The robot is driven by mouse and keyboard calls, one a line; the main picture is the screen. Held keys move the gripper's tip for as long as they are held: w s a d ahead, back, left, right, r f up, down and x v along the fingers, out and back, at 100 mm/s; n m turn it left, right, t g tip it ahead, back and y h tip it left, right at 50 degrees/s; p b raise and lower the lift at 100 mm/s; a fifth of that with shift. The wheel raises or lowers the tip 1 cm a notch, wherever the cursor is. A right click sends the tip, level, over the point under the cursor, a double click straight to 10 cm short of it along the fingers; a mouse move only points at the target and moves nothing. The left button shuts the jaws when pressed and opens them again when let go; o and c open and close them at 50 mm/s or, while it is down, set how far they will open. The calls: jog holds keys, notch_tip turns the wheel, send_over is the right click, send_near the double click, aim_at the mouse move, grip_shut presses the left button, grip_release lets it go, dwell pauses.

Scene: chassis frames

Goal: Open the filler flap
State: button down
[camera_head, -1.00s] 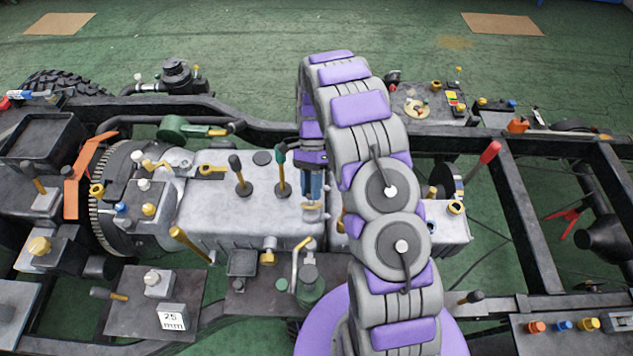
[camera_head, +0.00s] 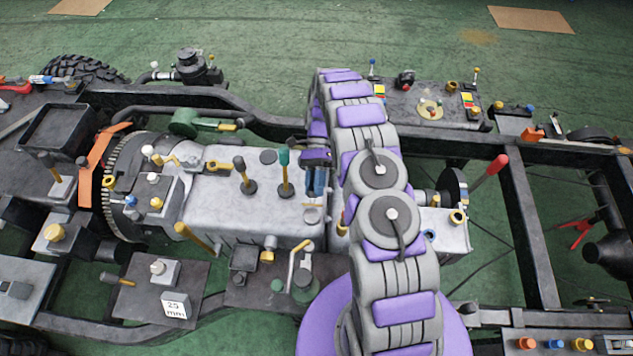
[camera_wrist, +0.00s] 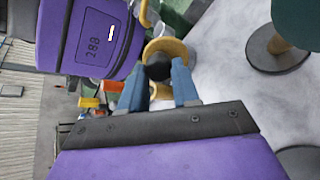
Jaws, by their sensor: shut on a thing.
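In the head view, my gripper (camera_head: 316,190) points down with its blue fingers over the right end of the pale grey housing (camera_head: 215,205). In the wrist view, a yellow round rim (camera_wrist: 180,48) with a dark centre sits just beyond the fingers. A small yellow piece (camera_wrist: 160,91), seemingly part of the flap, is between the two blue fingers of my gripper (camera_wrist: 163,88). The fingers are shut on it. The flap's exact angle and hinge are partly hidden.
A teal-knobbed lever (camera_head: 285,172) and a dark-knobbed lever (camera_head: 243,174) stand left of my gripper. A red-handled lever (camera_head: 489,175) stands right of my arm. Dark frame rails (camera_head: 522,215) surround the parts, with green floor (camera_head: 490,245) in the gaps.

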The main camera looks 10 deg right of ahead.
jog(key=shift+a+r, duration=0.15)
jog(key=shift+a, duration=0.05)
